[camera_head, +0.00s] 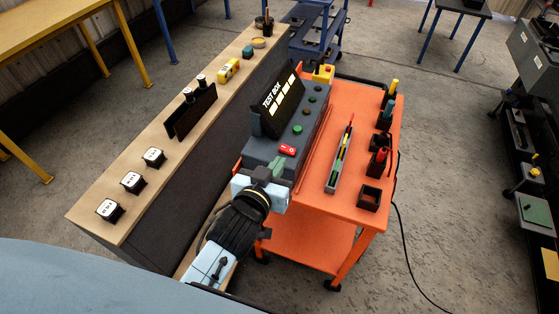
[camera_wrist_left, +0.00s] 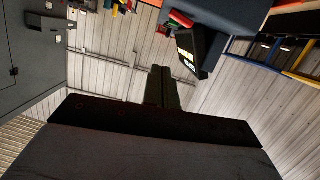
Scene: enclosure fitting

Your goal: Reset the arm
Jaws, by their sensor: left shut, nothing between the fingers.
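My left arm comes in from the bottom of the head view, and its gripper (camera_head: 271,170) is at the front end of the grey test box (camera_head: 263,150) on the orange cart. The green fingers are together with nothing between them. In the left wrist view the dark fingers (camera_wrist_left: 162,88) also show side by side, in front of the far wall and roof. From the head view I cannot tell whether the gripper touches the box. My right gripper is in neither view.
The orange cart (camera_head: 357,203) carries black bins, including an empty one (camera_head: 369,197), and a narrow tray of tools (camera_head: 340,158). A wooden bench (camera_head: 128,205) on the left holds three dark blocks with white tops, a black rack (camera_head: 190,112) and a yellow item (camera_head: 228,71). Open floor lies right of the cart.

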